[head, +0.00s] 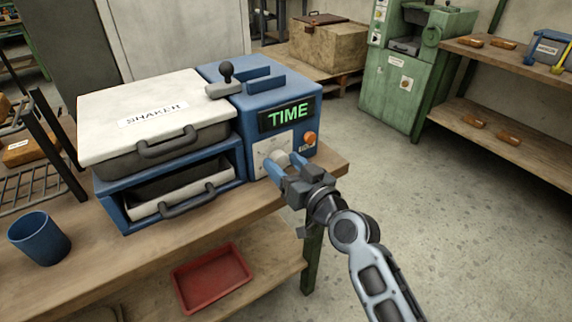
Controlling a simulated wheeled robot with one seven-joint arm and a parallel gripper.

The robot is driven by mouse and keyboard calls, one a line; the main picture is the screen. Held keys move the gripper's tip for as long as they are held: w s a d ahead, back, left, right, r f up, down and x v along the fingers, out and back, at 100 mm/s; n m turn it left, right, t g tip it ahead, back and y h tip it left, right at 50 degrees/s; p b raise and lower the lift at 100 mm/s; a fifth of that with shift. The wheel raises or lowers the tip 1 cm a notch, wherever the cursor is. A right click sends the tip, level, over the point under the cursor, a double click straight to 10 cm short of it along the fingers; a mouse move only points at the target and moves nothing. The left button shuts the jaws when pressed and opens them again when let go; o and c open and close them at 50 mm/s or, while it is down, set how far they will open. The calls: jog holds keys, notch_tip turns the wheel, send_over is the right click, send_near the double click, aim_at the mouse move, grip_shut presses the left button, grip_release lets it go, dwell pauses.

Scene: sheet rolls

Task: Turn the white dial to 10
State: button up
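The blue machine labelled SHAKER has a control box (302,92) at its right end, with a green TIME display (287,115). Below the display is a pale panel (261,153) with faint markings, partly covered by my gripper. My gripper (281,163) is at this panel, its two blue fingers apart and pointing at it. A small pale shape between the fingers may be the white dial; its pointer and the numbers around it cannot be read. I cannot tell whether the fingers touch it. An orange knob (310,138) sits to the right of the gripper.
The machine stands on a wooden bench (285,208), with a blue cup (38,238) at the left. A red tray (211,279) lies on the lower shelf. A black-knobbed lever (227,74) stands on the machine's top. Open floor lies to the right.

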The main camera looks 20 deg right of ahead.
jog(key=c, duration=0.9)
jog(key=shift+o, duration=0.2)
jog(key=shift+m, duration=0.3)
jog(key=m, duration=0.4)
jog(key=shift+m+p, duration=0.3)
jog(key=shift+p, duration=0.1)
jog(key=m+p, duration=0.1)
jog(key=m, duration=0.3)
jog(key=shift+d+m, duration=0.15)
jog(key=shift+m, duration=0.15)
jog(key=m+p, duration=0.2)
jog(key=m, duration=0.5)
jog(key=m+p, duration=0.1)
jog(key=m, duration=0.3)
jog(key=shift+f, duration=0.15)
jog(key=shift+f+m+p, duration=0.1)
jog(key=shift+m+p, duration=0.35)
jog(key=shift+m, duration=0.95)
